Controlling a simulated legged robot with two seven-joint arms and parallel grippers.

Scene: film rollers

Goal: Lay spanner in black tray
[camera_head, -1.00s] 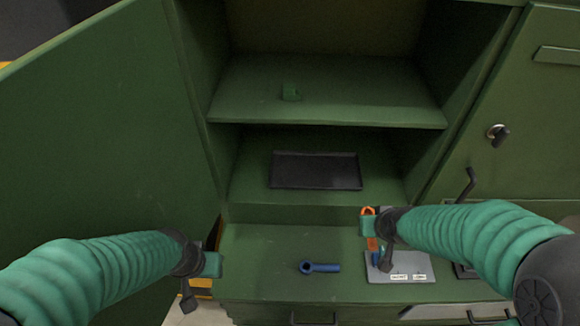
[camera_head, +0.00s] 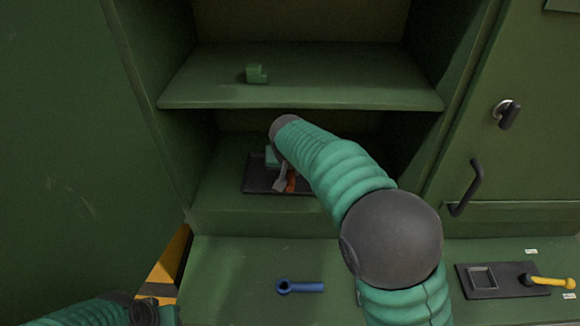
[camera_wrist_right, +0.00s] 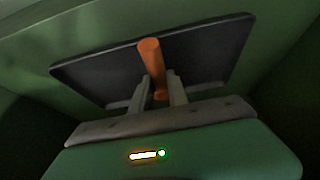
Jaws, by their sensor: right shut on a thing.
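The black tray (camera_head: 252,187) lies on the lower shelf inside the green cabinet. My right gripper (camera_head: 283,180) reaches in over the tray and is shut on an orange spanner (camera_head: 291,181). In the right wrist view the orange spanner (camera_wrist_right: 151,60) stands out between the two fingers (camera_wrist_right: 158,92), with the black tray (camera_wrist_right: 210,50) behind it. I cannot tell whether the spanner touches the tray. A blue spanner (camera_head: 302,287) lies on the bench in front. My left gripper (camera_head: 158,314) is partly in view at the bottom left, its fingers not clear.
The upper shelf (camera_head: 300,94) above my right arm holds a small green block (camera_head: 256,73). A dark holder (camera_head: 490,280) and a yellow-handled tool (camera_head: 552,282) are at the right of the bench. A handle (camera_head: 467,188) juts from the right door. The left bench is clear.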

